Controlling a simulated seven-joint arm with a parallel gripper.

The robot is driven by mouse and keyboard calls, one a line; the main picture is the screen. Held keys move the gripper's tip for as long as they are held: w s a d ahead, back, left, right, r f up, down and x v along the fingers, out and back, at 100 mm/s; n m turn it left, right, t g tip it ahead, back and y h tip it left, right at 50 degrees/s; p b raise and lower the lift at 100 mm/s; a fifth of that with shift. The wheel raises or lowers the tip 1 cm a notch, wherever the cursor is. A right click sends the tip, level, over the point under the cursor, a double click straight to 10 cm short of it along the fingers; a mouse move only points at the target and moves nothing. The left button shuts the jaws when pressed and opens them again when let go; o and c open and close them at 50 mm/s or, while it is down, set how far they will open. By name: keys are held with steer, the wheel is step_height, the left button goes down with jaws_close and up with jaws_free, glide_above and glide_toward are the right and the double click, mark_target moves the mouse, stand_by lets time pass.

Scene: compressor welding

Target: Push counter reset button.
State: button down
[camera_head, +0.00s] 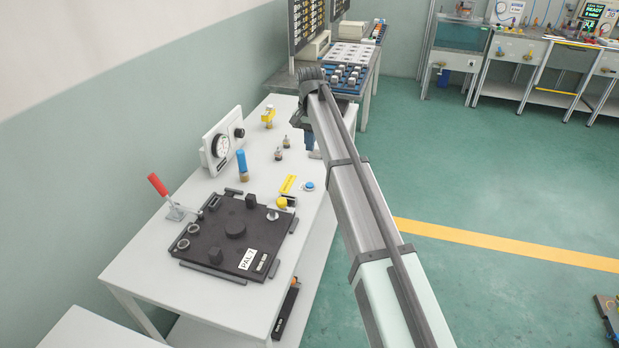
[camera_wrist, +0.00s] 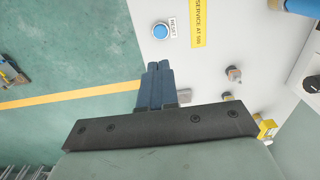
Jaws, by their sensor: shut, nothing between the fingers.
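The round blue reset button (camera_head: 308,185) sits in a pale ring on the white table (camera_head: 262,244), near its right edge. In the wrist view the button (camera_wrist: 160,31) lies beside a small "RESET" label (camera_wrist: 172,26). My gripper (camera_wrist: 159,66) has its dark blue fingers together and empty. In that view the fingertips are a short way below the button in the picture, apart from it. In the head view my gripper (camera_head: 309,144) is partly hidden by my arm, on the far side of the button. Its height above the table is unclear.
A yellow label strip (camera_head: 288,184) and a yellow button (camera_head: 282,202) are near the blue button. A black fixture (camera_head: 237,231), a red-handled clamp (camera_head: 164,190), a blue-topped cylinder (camera_head: 242,165), a gauge box (camera_head: 222,140) and small metal fittings (camera_head: 279,153) stand on the table.

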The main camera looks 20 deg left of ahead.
mark_target(310, 185)
steer(key=shift+a, duration=0.1)
stand_by(0.3)
step_height(310, 185, down, 14)
steer(key=shift+r, duration=0.1)
stand_by(0.6)
steer(key=shift+s+f, duration=0.1)
steer(key=shift+f, duration=0.95)
step_height(310, 185, up, 15)
stand_by(0.3)
